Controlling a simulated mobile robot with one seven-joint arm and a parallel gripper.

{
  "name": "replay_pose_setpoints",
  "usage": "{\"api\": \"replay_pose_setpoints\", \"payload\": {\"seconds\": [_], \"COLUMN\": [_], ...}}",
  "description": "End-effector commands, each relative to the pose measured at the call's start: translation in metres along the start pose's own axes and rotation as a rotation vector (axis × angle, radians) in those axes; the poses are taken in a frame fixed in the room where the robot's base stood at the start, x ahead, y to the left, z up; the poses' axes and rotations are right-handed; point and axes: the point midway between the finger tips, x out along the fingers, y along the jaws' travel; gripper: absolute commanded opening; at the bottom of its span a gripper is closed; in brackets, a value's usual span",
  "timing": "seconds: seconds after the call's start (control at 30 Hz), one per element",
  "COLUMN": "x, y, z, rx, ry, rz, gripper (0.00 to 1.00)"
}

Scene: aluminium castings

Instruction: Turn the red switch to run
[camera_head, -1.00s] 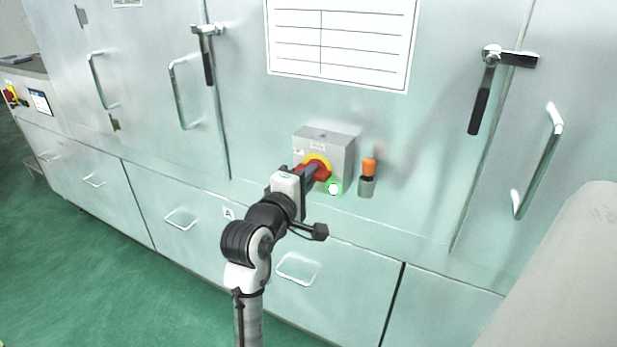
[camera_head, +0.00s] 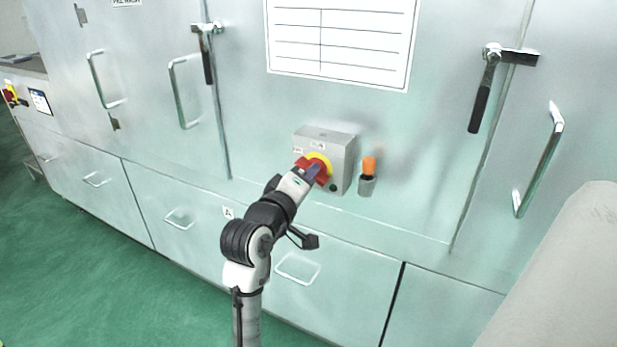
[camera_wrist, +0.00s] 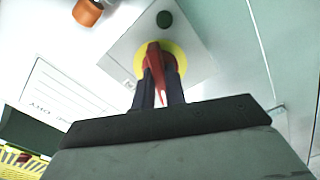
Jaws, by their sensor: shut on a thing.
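The red switch (camera_head: 306,164) has a yellow round plate and sits on the front of a grey box (camera_head: 345,165) on the metal cabinet. My gripper (camera_head: 312,173) is at the switch, partly covering it in the head view. In the wrist view the red switch handle (camera_wrist: 154,62) stands between the two dark fingers of my gripper (camera_wrist: 159,90), which are shut on it, with the yellow plate (camera_wrist: 178,58) behind. A dark green round button or lamp (camera_head: 333,187) is on the box below the switch; it also shows in the wrist view (camera_wrist: 164,19). I cannot read the position labels.
An orange-topped cylinder (camera_head: 368,167) stands just right of the box. Cabinet handles and black-gripped latches (camera_head: 480,108) stick out from the doors. A pale rounded shape fills the lower right. Green floor (camera_head: 75,260) is open at left.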

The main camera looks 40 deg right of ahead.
Motion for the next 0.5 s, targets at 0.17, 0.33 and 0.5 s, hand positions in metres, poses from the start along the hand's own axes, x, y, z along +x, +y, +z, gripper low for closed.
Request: {"api": "replay_pose_setpoints", "payload": {"seconds": [0.17, 0.33, 0.5], "x": [-0.0003, -0.0002, -0.0004], "y": [-0.0013, -0.0016, -0.0021], "z": [0.0004, 0.0007, 0.0005], "rx": [0.17, 0.332, 0.493], "ry": [0.0, 0.0, 0.001], "rz": [0.0, 0.0, 0.0], "gripper": [0.0, 0.0, 0.0]}}
